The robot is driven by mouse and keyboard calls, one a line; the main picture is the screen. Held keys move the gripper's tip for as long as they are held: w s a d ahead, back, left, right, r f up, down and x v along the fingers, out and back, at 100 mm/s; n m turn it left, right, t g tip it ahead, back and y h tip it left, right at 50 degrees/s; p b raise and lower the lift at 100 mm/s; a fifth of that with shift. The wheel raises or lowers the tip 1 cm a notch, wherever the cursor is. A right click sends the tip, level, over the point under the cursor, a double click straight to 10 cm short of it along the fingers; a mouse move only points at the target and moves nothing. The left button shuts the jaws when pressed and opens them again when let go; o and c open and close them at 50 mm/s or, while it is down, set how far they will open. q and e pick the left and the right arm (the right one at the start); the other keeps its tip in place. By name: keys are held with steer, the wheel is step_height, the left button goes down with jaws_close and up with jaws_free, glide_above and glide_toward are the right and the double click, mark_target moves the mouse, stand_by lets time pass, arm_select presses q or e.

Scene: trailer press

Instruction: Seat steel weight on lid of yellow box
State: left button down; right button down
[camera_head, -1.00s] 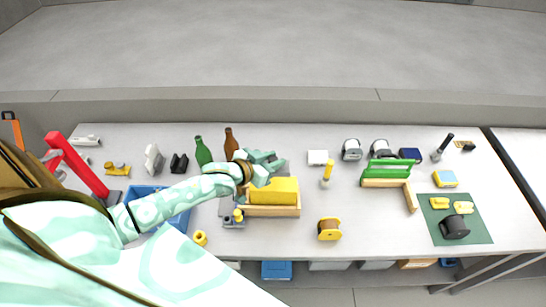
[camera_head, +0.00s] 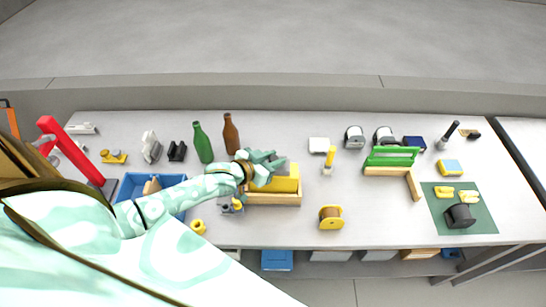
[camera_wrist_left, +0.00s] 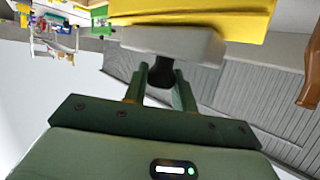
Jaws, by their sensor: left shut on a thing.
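The yellow box (camera_head: 287,186) sits in a pale wooden tray (camera_head: 272,200) on the bench. My left gripper (camera_head: 272,166) is above the box's back left part. In the left wrist view its two fingers (camera_wrist_left: 160,88) are shut on the dark knob of the steel weight (camera_wrist_left: 175,43), a flat grey block. The yellow box (camera_wrist_left: 195,12) fills the top of that view, right against the weight's edge; I cannot tell whether they touch. In the head view the gripper mostly hides the weight. My right gripper is not in view.
Green (camera_head: 203,143) and brown (camera_head: 231,133) bottles stand just behind my left arm. A blue crate (camera_head: 128,188) lies under the arm at left. A yellow spool (camera_head: 330,217) and a yellow-handled tool (camera_head: 329,160) stand right of the tray. Bench between them is clear.

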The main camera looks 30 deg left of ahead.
mark_target(273, 159)
arm_select(q)
steer(key=shift+f, duration=0.2)
stand_by(0.6)
steer(key=c, duration=1.4)
jaws_free()
step_height(273, 159, up, 5)
steer(key=p, duration=0.5)
steer(key=shift+o, duration=0.2)
steer(key=o, duration=0.5)
